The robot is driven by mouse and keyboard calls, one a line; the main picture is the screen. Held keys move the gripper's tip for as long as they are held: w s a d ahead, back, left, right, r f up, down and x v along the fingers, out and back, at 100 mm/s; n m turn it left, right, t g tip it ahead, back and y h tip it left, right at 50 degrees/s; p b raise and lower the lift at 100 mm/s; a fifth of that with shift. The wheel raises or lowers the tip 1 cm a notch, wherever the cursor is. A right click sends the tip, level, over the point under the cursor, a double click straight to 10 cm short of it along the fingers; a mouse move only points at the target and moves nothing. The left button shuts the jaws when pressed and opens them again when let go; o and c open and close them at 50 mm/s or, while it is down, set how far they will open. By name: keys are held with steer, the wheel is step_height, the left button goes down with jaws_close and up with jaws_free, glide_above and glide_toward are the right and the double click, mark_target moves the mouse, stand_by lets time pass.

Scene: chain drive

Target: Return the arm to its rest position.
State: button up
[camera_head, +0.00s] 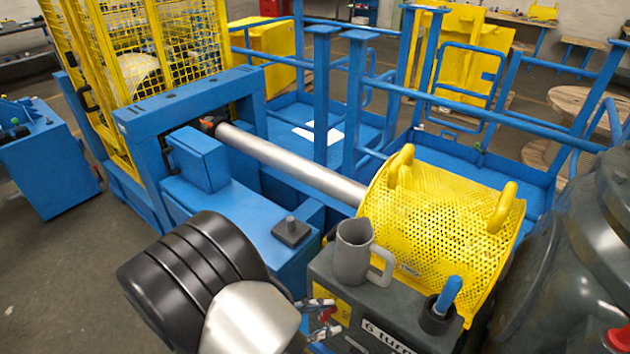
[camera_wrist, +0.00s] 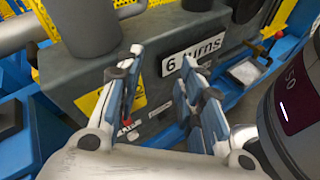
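My gripper (camera_head: 325,318) shows at the bottom centre of the head view, at the end of my black and silver arm (camera_head: 195,280). Part of it is hidden behind the arm's own silver link. In the wrist view my gripper (camera_wrist: 163,80) has its two fingers apart with nothing between them. They point toward the front face of a dark grey box (camera_wrist: 90,75) with a "6 turns" label (camera_wrist: 193,56). The box (camera_head: 325,268) also shows in the head view, just right of my gripper. I cannot tell whether a finger touches it.
A grey jug (camera_head: 352,255) and a blue-handled item (camera_head: 447,296) stand on the box. Behind are a yellow perforated guard (camera_head: 435,225), a steel shaft (camera_head: 290,165) and blue machine frame (camera_head: 185,110). Open floor (camera_head: 60,270) lies at the left.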

steer(key=s+d+r+m+y, duration=0.4)
steer(key=r+m, duration=0.2)
steer(key=r, duration=0.1)
steer(key=s+d+r+m+y, duration=0.4)
steer(key=r+m, duration=0.2)
steer(key=r, duration=0.1)
steer(key=s+d+r+m+y, duration=0.4)
steer(key=d+r+m+y, duration=0.1)
steer(key=r, duration=0.3)
steer(key=shift+s+m, duration=0.3)
steer(key=shift+m, duration=0.6)
